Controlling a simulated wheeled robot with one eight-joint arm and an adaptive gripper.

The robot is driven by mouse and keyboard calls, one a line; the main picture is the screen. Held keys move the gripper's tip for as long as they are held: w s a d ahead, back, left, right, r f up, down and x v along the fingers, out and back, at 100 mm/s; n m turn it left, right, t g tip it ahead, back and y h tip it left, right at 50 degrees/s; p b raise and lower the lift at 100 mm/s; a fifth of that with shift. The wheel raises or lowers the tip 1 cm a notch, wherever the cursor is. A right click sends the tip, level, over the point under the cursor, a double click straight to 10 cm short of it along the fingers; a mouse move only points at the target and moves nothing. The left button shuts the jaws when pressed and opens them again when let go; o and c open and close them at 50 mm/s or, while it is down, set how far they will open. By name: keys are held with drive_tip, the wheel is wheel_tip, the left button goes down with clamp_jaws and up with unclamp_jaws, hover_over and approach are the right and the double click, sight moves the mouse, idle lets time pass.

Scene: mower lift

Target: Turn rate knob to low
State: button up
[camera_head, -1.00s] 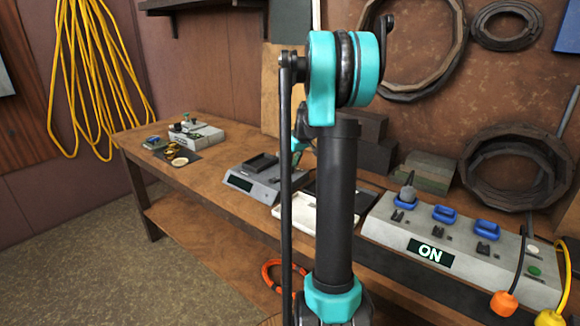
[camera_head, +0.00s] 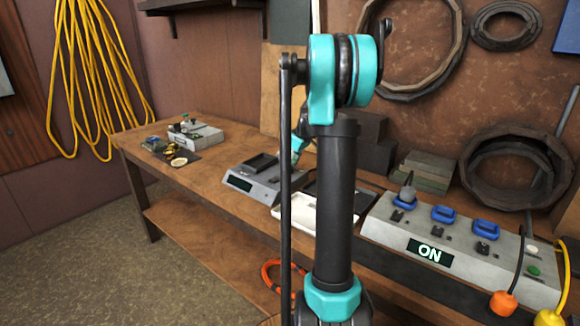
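I cannot make out a labelled rate knob. A grey panel (camera_head: 395,236) with a lit "ON" display stands at the right of the bench. It has several blue-framed fittings on top, and a grey knob-like piece (camera_head: 407,191) stands up from the left one. A flatter grey device (camera_head: 262,186) with a dark display sits at mid-bench. A pale box (camera_head: 196,134) with small dark and green parts on top is at the far left. My arm fills the middle of the view. A teal and dark part of it shows behind the column, above the flatter device. My gripper's fingers are hidden.
A white tray (camera_head: 290,214) lies beside the flatter device, partly behind my arm. Orange and yellow plugs (camera_head: 502,303) hang on cords at the panel's front right. Stacked blocks (camera_head: 428,170) stand behind it. Bare wooden bench (camera_head: 205,172) lies between the left box and the flatter device.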

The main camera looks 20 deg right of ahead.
drive_tip(key=o, duration=0.3)
drive_tip(key=shift+o, duration=0.2)
drive_tip(key=v, duration=1.2)
drive_tip(key=shift+s+f, duration=0.1)
